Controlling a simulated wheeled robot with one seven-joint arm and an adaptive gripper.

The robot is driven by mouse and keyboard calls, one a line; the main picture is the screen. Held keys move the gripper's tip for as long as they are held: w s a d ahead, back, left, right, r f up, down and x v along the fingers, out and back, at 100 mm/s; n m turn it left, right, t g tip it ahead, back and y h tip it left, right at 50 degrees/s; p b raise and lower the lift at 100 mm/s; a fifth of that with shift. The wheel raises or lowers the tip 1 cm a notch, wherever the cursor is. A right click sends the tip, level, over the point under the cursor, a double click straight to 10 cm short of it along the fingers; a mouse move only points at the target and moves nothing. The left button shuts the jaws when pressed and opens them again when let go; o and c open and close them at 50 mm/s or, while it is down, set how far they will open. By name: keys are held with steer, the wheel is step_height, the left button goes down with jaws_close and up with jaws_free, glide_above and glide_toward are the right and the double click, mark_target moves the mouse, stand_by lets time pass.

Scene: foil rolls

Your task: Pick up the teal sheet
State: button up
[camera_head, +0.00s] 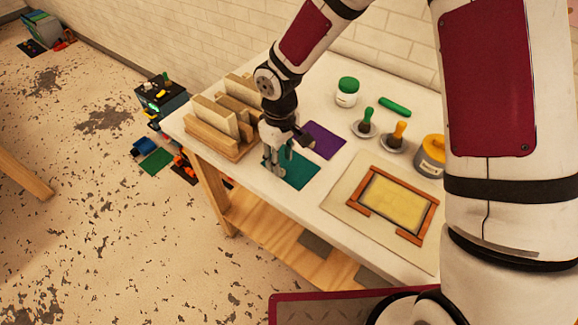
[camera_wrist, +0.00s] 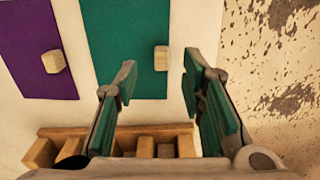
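The teal sheet (camera_head: 299,173) lies flat on the white table near its left edge. It also shows in the wrist view (camera_wrist: 115,35), with a small wooden block-like knob (camera_wrist: 160,58) on it. My gripper (camera_head: 271,163) is over the left side of the sheet in the head view and hides part of it. In the wrist view my gripper (camera_wrist: 159,70) has its two green-padded fingers spread wide. The knob appears between the fingertips, with nothing held. I cannot tell the exact height of the fingertips above the sheet.
A purple sheet (camera_head: 324,139) with a similar knob (camera_wrist: 53,61) lies beside the teal one. A wooden rack (camera_head: 214,140) stands at the table's left end.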

mark_target(291, 163)
steer(key=shift+s+f+p, duration=0.15)
steer(key=shift+f+p, duration=0.15)
steer(key=shift+f, duration=1.55)
steer(key=shift+c, duration=0.6)
jaws_close()
steer(key=shift+r, duration=0.1)
